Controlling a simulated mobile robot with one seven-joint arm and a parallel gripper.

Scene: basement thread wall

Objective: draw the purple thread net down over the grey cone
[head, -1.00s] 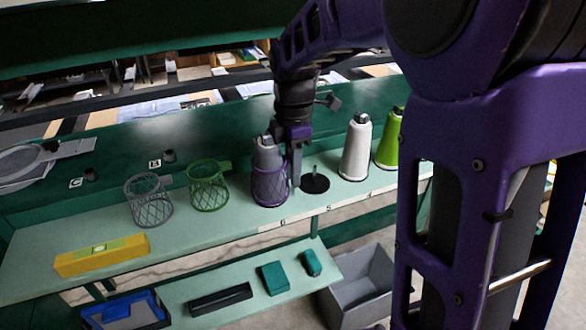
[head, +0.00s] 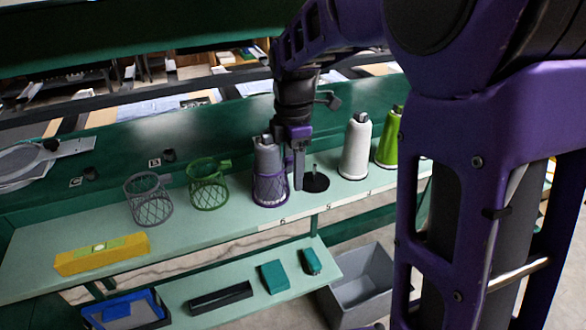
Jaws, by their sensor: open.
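The purple thread net (head: 270,193) is around the lower part of the grey cone (head: 267,155) on the pale green shelf. The cone stands upright, and its upper part shows bare above the net's rim. My gripper (head: 298,180) is just right of the cone and net, its fingers pointing down and open. One finger covers part of the view there, and I cannot tell whether it touches the net. Nothing shows between the fingers.
A black disc with a peg (head: 315,182) is right of my gripper. A white cone (head: 355,148) and a green cone (head: 389,140) stand further right. A green net (head: 208,186), a grey net (head: 148,200) and a yellow box (head: 102,254) are left. A grey bin (head: 360,285) is below.

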